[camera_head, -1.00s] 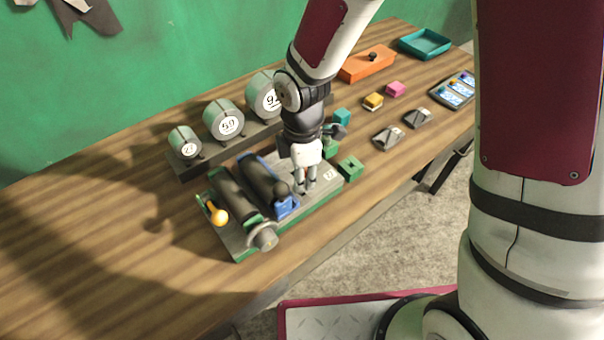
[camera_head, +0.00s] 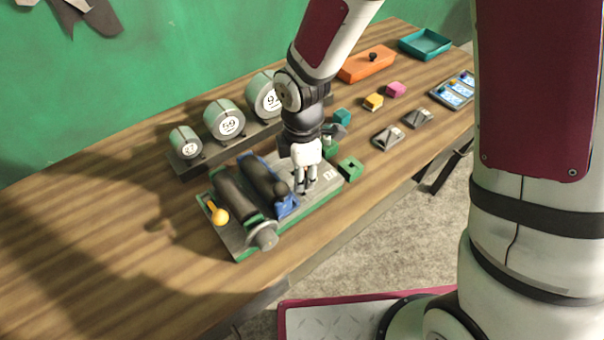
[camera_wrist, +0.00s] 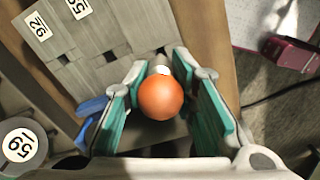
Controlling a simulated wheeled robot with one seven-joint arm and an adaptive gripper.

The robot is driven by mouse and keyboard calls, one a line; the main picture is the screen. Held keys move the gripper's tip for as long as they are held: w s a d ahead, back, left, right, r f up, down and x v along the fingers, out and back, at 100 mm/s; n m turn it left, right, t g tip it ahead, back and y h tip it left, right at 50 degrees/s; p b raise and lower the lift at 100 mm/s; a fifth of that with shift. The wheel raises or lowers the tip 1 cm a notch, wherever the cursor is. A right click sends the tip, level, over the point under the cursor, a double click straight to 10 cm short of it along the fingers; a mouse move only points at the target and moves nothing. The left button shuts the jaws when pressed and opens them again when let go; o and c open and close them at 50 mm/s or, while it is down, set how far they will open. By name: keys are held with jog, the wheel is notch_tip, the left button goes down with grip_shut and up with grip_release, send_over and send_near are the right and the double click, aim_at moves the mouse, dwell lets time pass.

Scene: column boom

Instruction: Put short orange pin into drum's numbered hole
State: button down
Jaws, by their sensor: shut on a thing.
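The orange pin (camera_wrist: 160,98) shows its round orange head in the wrist view, with a pale piece just beyond it. My gripper (camera_wrist: 163,95) is shut on this head between its teal pads. In the camera_head view my gripper (camera_head: 305,188) points down over the right end of the grey-green fixture (camera_head: 240,243); the pin is too small to make out there. In the wrist view a grey slotted plate (camera_wrist: 125,45) has small dark square holes and labels 92 and 59. I cannot tell whether the pin's tip is in a hole. Numbered drums (camera_head: 227,121) stand on a rack behind.
The fixture carries dark rollers (camera_head: 236,192), a blue part (camera_head: 288,206) and a yellow-knobbed lever (camera_head: 219,216), close left of my gripper. Green block (camera_head: 350,167) sits just right. An orange box (camera_head: 367,63) and teal tray (camera_head: 425,43) lie farther back. The table's left is clear.

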jog(key=shift+f, duration=0.15)
jog(key=shift+f, duration=0.35)
jog(key=shift+f+b, duration=0.5)
jog(key=shift+f, duration=0.05)
jog(key=shift+f, duration=0.1)
